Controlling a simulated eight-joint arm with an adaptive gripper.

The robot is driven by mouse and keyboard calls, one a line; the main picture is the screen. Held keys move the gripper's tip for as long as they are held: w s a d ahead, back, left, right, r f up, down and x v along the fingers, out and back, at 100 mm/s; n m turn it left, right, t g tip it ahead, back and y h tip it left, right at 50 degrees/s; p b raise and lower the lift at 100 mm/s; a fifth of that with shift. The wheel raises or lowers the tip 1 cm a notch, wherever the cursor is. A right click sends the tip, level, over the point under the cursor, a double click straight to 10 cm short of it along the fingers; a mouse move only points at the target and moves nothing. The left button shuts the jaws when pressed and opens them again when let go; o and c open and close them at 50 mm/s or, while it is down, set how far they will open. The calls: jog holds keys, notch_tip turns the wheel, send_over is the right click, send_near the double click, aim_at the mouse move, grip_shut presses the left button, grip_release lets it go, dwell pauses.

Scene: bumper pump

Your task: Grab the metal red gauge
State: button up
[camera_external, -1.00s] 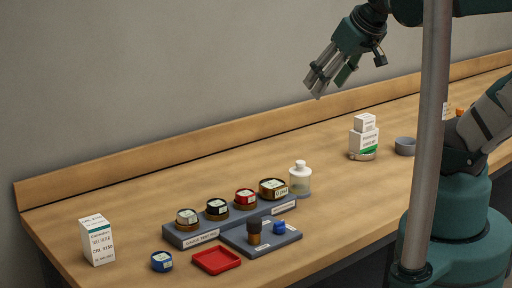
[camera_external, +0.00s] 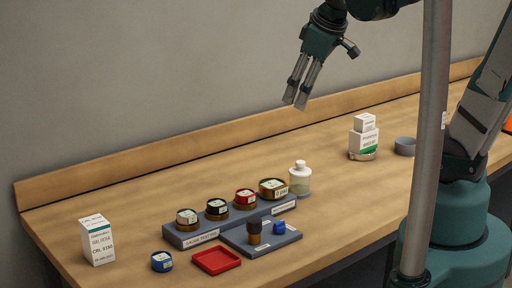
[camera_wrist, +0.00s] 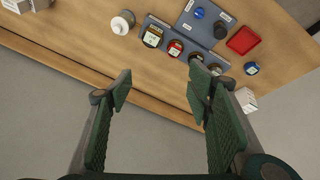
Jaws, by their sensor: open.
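The red gauge (camera_external: 245,197) sits in the gauge rack (camera_external: 188,238), between a black gauge (camera_external: 217,207) on its left and a larger dark and gold gauge (camera_external: 272,187) on its right. In the wrist view the red gauge (camera_wrist: 175,48) lies beyond my fingertips, between them from left to right. My gripper (camera_external: 296,104) is open and empty, high above the table, behind and above the rack. In the wrist view my gripper (camera_wrist: 160,92) shows both fingers wide apart with nothing between them.
A silver gauge (camera_external: 187,218) fills the rack's left end. A white-capped jar (camera_external: 300,178) stands close right of the rack. In front are a grey pad (camera_external: 262,241) with a dark cylinder and blue piece, a red tray (camera_external: 216,261) and a blue gauge (camera_external: 161,261). A white box (camera_external: 97,240) stands left.

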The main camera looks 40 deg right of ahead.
jog(key=w+a+f+n+g+b, duration=0.25)
jog(key=w+f+n, duration=0.35)
jog(key=w+f, duration=0.3)
jog(key=n+g+h+b, duration=0.1)
jog(key=n+g, duration=0.1)
jog(key=n, duration=0.4)
send_near(245, 192)
jog(key=shift+w+a+f+n+g, duration=0.15)
jog(key=shift+f+n+g, duration=0.15)
jog(key=shift+f, duration=0.25)
jog(key=shift+f, duration=0.15)
jog(key=shift+d+f, duration=0.25)
jog(key=shift+f, duration=0.9)
jog(key=shift+d+f, duration=0.2)
jog(key=shift+f, duration=2.4)
